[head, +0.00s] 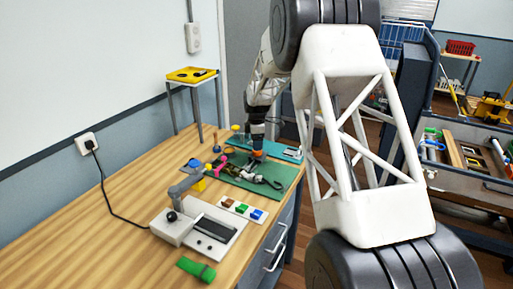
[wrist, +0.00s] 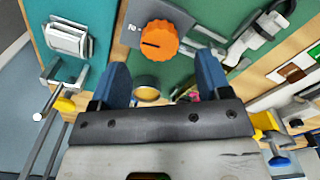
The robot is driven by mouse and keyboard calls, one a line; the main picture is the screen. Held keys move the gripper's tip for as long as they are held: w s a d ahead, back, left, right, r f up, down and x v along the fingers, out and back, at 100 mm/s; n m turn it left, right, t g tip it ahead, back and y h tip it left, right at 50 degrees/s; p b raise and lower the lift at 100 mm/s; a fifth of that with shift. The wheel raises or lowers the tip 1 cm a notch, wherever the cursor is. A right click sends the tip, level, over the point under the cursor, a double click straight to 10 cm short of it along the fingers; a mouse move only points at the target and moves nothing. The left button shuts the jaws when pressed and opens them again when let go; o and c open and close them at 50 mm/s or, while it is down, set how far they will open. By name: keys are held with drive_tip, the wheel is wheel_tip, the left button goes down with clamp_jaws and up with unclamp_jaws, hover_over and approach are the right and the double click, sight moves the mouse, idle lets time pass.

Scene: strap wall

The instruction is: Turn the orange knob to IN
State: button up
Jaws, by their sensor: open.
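The orange knob (wrist: 160,40) has a ridged rim and a dark pointer line aimed left in the wrist view. It sits on a grey plate (wrist: 133,15) on the green mat (wrist: 210,15). In the head view a bit of orange knob (head: 258,155) shows just below my gripper (head: 257,142).
A black strap with buckle parts (wrist: 262,35) lies on the mat beside the knob. A white block (wrist: 68,40) is at the upper left of the wrist view.

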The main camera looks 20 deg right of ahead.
drive_tip(key=shift+r, duration=1.9)
drive_tip(key=shift+s, duration=0.1)
drive_tip(key=shift+s+a+r, duration=0.1)
drive_tip(key=shift+s+r, duration=0.05)
drive_tip(key=shift+r, duration=0.1)
drive_tip(key=s+a+r+m, duration=0.25)
drive_tip(key=s+r, duration=0.25)
drive_tip(key=s, duration=0.4)
drive_tip(key=s+a+r+m+t, duration=0.1)
drive_tip(key=s+a+r+m, duration=0.15)
drive_tip(key=s+r, duration=0.4)
drive_tip(key=s+a+r+m, duration=0.2)
drive_tip(key=s+r+m, duration=0.15)
drive_tip(key=s, duration=0.65)
drive_tip(key=s+a+m, duration=0.2)
drive_tip(key=s+m, duration=0.2)
drive_tip(key=s, duration=1.2)
drive_tip(key=s+a+f+m+t, duration=0.1)
drive_tip(key=s+m, duration=0.2)
drive_tip(key=s, duration=1.3)
drive_tip(key=shift+a+m+t, duration=0.3)
drive_tip(key=shift+a+m, duration=0.05)
drive_tip(key=shift+a, duration=0.05)
